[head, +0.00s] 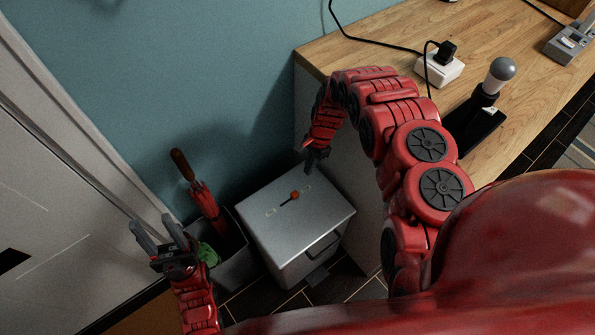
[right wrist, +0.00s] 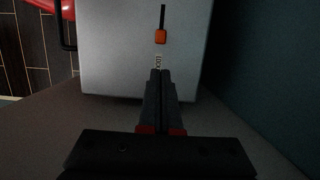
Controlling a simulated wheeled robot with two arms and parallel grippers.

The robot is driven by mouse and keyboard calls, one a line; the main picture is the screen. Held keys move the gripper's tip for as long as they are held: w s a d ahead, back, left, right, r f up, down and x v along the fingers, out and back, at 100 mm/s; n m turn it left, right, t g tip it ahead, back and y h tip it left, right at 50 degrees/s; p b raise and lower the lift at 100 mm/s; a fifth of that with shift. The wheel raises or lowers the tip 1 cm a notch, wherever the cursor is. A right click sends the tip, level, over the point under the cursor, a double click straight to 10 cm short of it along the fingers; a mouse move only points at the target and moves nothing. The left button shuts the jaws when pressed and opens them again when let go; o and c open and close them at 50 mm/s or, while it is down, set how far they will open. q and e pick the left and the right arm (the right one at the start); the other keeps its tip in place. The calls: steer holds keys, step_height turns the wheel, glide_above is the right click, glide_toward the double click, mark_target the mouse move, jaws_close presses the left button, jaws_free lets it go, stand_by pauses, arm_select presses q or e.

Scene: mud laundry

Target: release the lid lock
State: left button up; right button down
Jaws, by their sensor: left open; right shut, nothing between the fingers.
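A grey metal bin (head: 270,230) with a flat lid stands on the floor between the wall and the wooden counter. On its lid an orange-red lock knob (head: 295,195) sits at one end of a dark slot. In the right wrist view the knob (right wrist: 160,37) lies beyond my fingertips, with a small label between them. My right gripper (head: 312,166) is shut and empty near the lid's back edge, apart from the knob. It also shows in the right wrist view (right wrist: 161,75). My left gripper (head: 152,228) is open and empty, left of the bin.
A grey holder (head: 232,262) with a red umbrella (head: 204,200) and a green item (head: 207,254) stands left of the bin. A wooden counter (head: 390,35) at the right carries a white power adapter (head: 440,69), a bulb lamp (head: 499,72) and cables. A white door is at the left.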

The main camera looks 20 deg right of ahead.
steer(key=shift+s+r, duration=0.1)
steer(key=shift+r, duration=0.15)
steer(key=shift+f, duration=0.1)
glide_above(300, 193)
steer(key=d, duration=0.1)
steer(key=f, duration=0.8)
steer(key=shift+w+d+f, duration=0.1)
steer(key=shift+w, duration=0.15)
steer(key=shift+f, duration=0.65)
